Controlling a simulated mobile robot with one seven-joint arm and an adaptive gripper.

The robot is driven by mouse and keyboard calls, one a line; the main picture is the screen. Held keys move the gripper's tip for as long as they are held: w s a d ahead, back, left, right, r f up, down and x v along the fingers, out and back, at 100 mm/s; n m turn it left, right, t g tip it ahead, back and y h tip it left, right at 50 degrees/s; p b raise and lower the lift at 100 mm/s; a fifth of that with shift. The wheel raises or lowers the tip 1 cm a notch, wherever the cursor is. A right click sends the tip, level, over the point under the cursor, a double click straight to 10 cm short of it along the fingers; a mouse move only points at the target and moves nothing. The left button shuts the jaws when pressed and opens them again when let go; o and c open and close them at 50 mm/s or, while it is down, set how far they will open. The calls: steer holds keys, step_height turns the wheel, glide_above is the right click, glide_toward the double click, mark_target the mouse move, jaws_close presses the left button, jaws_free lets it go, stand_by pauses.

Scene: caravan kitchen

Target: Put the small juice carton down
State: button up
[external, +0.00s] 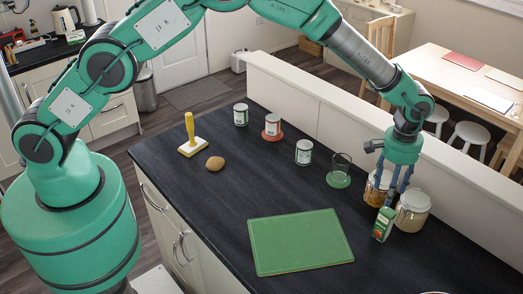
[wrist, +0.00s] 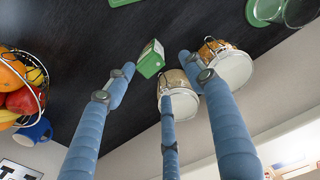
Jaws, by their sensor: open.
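The small juice carton (external: 382,226), green with a white and red label, stands on the dark counter below my gripper (external: 393,196). In the wrist view the carton (wrist: 151,60) shows between the spread blue fingers of my gripper (wrist: 156,74). The left fingertip is close beside the carton; I cannot tell whether it touches. The other two fingers are apart from it, over by the jars. My gripper is open and holds nothing.
Two lidded glass jars (external: 377,188) (external: 412,211) stand close behind and right of the carton. A green cutting board (external: 300,242) lies to the left. A glass on a green coaster (external: 339,180), several cans and a fruit basket (wrist: 42,82) are nearby. The low wall (external: 345,125) edges the counter.

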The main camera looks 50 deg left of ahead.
steer(key=s+a+r+t, duration=0.1)
steer(key=s+a+r, duration=0.2)
steer(key=a+r, duration=0.75)
steer(key=s+a+r+t, duration=0.1)
steer(key=s+a+r, duration=0.2)
steer(key=a+r, duration=0.8)
steer(key=s+a+r, duration=0.4)
steer(key=a+r, duration=0.5)
steer(key=r, duration=0.3)
steer(key=s+a+r+t, duration=0.1)
steer(key=s+a+r, duration=0.2)
steer(key=s+a, duration=0.4)
steer(key=s+a+r+t, duration=0.1)
steer(key=s+a+r, duration=0.2)
steer(key=s+a, duration=0.35)
steer(key=s+a+f, duration=0.1)
steer(key=s+a, duration=0.3)
steer(key=s, duration=0.4)
steer(key=s+a+t, duration=0.1)
steer(key=s+a, duration=0.3)
steer(key=s, duration=0.5)
steer(key=shift+s+f, duration=0.15)
steer(key=shift+f, duration=0.25)
step_height(320, 180, down, 18)
steer(key=b, duration=1.8)
